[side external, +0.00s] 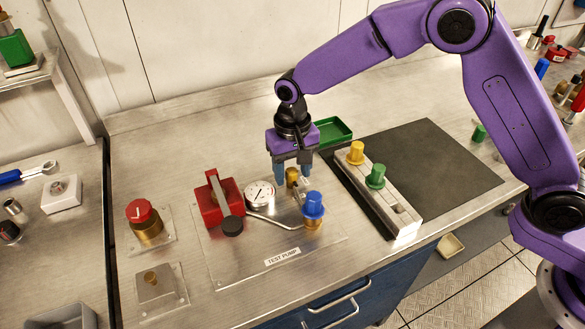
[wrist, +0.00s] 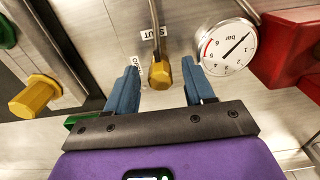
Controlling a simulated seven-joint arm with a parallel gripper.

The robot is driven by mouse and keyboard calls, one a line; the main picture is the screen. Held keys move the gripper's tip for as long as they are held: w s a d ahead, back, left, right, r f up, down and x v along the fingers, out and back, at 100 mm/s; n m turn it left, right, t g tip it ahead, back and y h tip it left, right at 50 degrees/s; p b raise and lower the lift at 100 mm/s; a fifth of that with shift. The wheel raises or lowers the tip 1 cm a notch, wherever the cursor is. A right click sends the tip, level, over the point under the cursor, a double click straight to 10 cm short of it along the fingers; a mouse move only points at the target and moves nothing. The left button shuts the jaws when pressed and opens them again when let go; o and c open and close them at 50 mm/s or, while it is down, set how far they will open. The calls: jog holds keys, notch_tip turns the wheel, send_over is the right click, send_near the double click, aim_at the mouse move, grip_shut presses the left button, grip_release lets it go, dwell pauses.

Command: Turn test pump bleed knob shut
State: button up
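The bleed knob (wrist: 161,74) is a small brass hexagonal knob on the test pump's line, with a thin metal tube or rod running up from it in the wrist view. A SHUT label (wrist: 150,34) lies near it, and a second label is partly hidden by a finger. In the side view the brass knob (side external: 292,175) shows between my fingers. My gripper (side external: 293,181) points down with its blue fingers open, one on each side of the knob. In the wrist view gaps show between the knob and both fingers.
The pressure gauge (side external: 260,195) and red pump body (side external: 217,200) stand left of my gripper. A blue-capped brass valve (side external: 313,206) stands close in front. A pale rack (side external: 395,206) with a yellow knob (side external: 356,152) and green knob (side external: 376,176) is to the right. A green tray (side external: 333,130) lies behind.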

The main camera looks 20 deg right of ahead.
aim_at(293, 172)
notch_tip(293, 172, up, 17)
jog(key=shift+r, duration=0.2)
dwell(0.5)
dwell(0.4)
jog(key=s+d+f+n, duration=0.3)
jog(key=s+d+n, duration=0.3)
jog(key=s+d, duration=0.7)
jog(key=s+d+f+n, duration=0.3)
jog(key=s+d+n, duration=0.3)
jog(key=s+d, duration=0.6)
jog(key=s, duration=0.6)
jog(key=shift+d+f+n, duration=0.3)
jog(key=shift+d+n, duration=0.05)
jog(key=shift+n, duration=0.05)
